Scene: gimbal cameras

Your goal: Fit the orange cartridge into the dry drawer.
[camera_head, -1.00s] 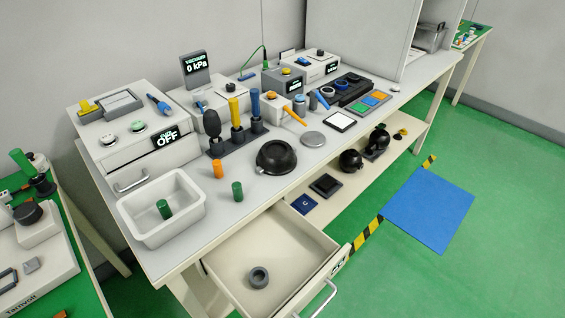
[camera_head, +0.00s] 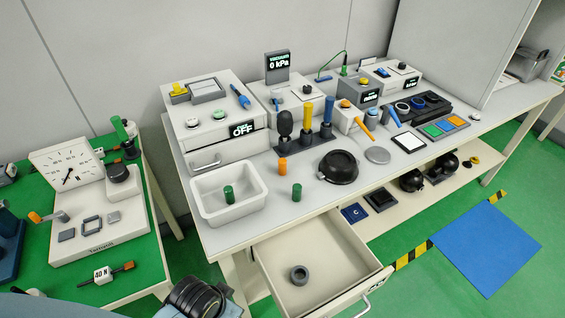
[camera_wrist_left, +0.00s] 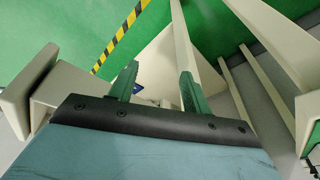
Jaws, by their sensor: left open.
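The orange cartridge (camera_head: 282,164) is a small upright cylinder on the bench, between the white tray and the tool rack. An open drawer (camera_head: 333,244) juts out below the bench front; a dark grey ring (camera_head: 299,275) lies in it, and the label on its front is too small to read surely. In the left wrist view my left gripper (camera_wrist_left: 157,82) is open, with two green fingers apart and nothing between them. Its fingers do not show in the head view. My right gripper is not in view.
A green cylinder (camera_head: 297,192) stands near the bench's front edge. Another green cylinder (camera_head: 228,194) is inside the white tray (camera_head: 207,216). A black round bowl-like part (camera_head: 338,167) sits to the right. A side table (camera_head: 140,262) with a gauge stands at left.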

